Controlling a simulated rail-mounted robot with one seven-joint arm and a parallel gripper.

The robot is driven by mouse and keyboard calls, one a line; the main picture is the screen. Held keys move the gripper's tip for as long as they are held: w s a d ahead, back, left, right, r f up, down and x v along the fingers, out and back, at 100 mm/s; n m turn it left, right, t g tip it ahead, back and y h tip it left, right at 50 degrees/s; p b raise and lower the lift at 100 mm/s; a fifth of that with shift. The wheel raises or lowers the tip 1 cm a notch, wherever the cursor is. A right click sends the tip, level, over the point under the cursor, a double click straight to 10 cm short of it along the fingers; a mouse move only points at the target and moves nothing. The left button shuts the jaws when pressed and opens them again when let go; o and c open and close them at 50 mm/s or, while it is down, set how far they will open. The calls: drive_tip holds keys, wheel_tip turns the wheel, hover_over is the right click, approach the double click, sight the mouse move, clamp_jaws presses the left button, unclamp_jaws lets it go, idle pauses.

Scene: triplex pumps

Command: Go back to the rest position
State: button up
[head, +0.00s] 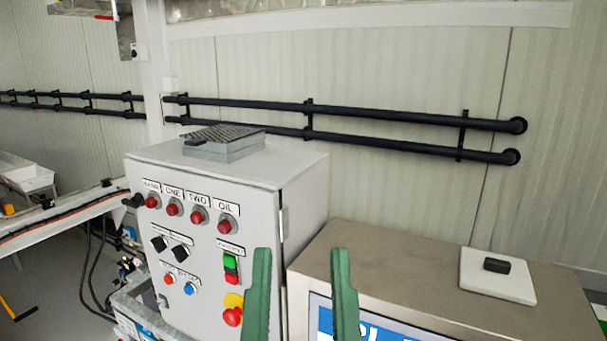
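My gripper (301,296) shows at the bottom centre as two green fingers, standing upright and well apart, with nothing between them. It is open and empty. Its left finger overlaps the lower right of the grey control cabinet (202,240) in the picture. Its right finger overlaps the front of the steel cabinet (400,265) with a blue screen. Whether the fingers touch either cabinet cannot be told. The rest of my arm is out of view.
The grey cabinet's front carries red lamps, black knobs, coloured buttons and a red emergency stop (232,317). A grey box (224,145) sits on top. A white plate (497,275) with a black piece lies on the steel cabinet. Black pipes (400,115) run along the wall.

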wheel_tip(320, 180, up, 18)
drive_tip(key=p, duration=1.4)
